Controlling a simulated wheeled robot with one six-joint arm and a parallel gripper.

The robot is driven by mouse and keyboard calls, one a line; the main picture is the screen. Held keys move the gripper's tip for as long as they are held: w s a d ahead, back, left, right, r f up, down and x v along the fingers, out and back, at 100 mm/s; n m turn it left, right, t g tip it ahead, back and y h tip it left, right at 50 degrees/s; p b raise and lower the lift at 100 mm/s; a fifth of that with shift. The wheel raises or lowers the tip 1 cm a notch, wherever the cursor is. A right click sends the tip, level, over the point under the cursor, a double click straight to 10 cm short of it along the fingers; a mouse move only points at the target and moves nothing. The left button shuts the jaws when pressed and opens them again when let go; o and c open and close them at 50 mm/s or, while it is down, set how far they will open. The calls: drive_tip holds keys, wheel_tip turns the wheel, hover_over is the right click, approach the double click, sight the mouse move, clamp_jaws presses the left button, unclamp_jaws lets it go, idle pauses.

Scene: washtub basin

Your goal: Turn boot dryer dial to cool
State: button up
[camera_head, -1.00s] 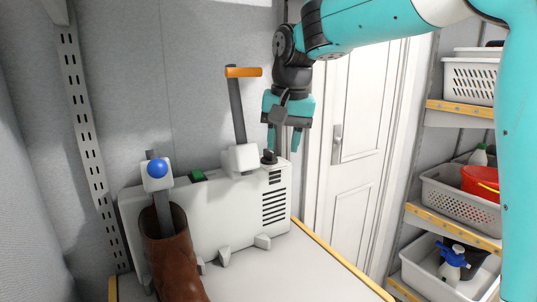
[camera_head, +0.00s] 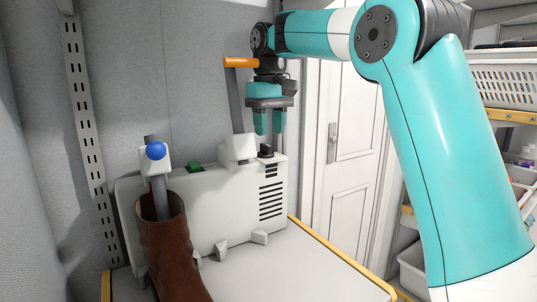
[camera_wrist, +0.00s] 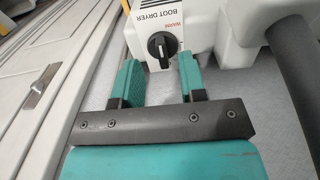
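The boot dryer (camera_head: 225,200) is a white box with black vent slots, standing on a bench against the wall. Its dial (camera_head: 266,151) is a small black knob on top at the right end. My gripper (camera_head: 269,126) is open and points down above the dial. In the wrist view its fingers (camera_wrist: 160,72) stand apart and empty, the dial showing between and beyond their tips, apart from them.
A second post with an orange top (camera_head: 240,62) rises close to the left of my gripper. A white door (camera_head: 350,150) and shelves with baskets (camera_head: 500,85) stand at the right.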

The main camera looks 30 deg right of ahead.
sight(270, 146)
wheel_tip(270, 146, down, 4)
drive_tip(key=b, duration=0.3)
drive_tip(key=shift+f, duration=0.25)
drive_tip(key=shift+r, duration=0.1)
clamp_jaws()
drive_tip(key=n, duration=0.4)
drive_tip(key=shift+d, duration=0.35)
drive_tip(key=shift+w+d+n, duration=0.15)
drive_tip(key=shift+n, duration=1)
drive_tip(key=shift+w+d+n, duration=0.1)
drive_tip(key=shift+d+n, duration=0.05)
drive_tip(key=shift+n, duration=1)
